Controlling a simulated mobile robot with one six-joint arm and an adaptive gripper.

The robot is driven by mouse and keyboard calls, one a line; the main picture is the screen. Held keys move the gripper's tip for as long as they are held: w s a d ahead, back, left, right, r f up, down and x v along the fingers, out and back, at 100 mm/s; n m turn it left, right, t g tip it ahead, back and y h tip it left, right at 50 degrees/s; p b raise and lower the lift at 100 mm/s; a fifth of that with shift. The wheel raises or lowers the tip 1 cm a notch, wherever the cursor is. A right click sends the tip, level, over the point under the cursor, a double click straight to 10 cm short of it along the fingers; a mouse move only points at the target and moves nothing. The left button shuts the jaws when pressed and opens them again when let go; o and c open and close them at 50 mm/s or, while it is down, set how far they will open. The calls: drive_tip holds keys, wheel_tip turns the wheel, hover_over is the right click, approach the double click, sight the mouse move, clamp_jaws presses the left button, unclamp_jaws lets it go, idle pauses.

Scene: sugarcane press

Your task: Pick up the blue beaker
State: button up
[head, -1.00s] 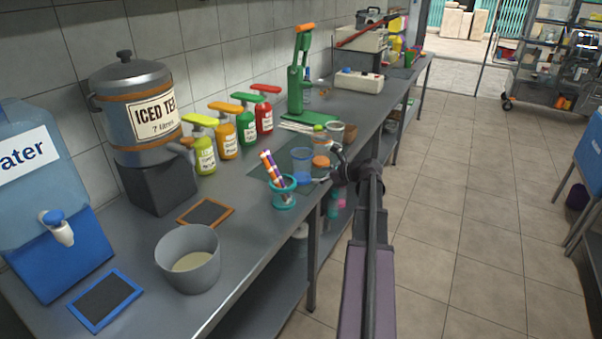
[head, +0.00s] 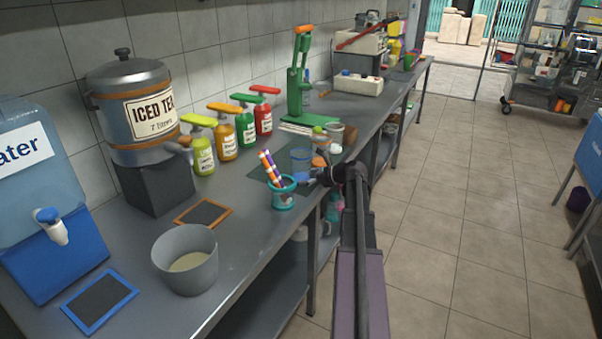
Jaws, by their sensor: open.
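The blue beaker (head: 300,158) is a clear, blue-tinted cup standing upright on a dark mat on the steel counter, just behind the teal cup of striped straws. My gripper (head: 309,179) is open and low at the front right of the beaker, reaching in from the counter's front edge. The beaker's lower part is close to the gripper. I cannot tell whether the fingers touch it or stand around it, as they are small and partly hidden.
The teal straw cup (head: 284,195) stands close in front of my gripper. An orange item (head: 320,161) and a grey cup (head: 335,132) are behind it. The green press (head: 297,92) and several pump bottles (head: 263,118) stand farther back. A grey pot (head: 186,262) is nearer.

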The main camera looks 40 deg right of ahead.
drive_tip(key=shift+w+a+f, duration=0.2)
drive_tip(key=shift+w, duration=0.2)
drive_tip(key=c, duration=0.8)
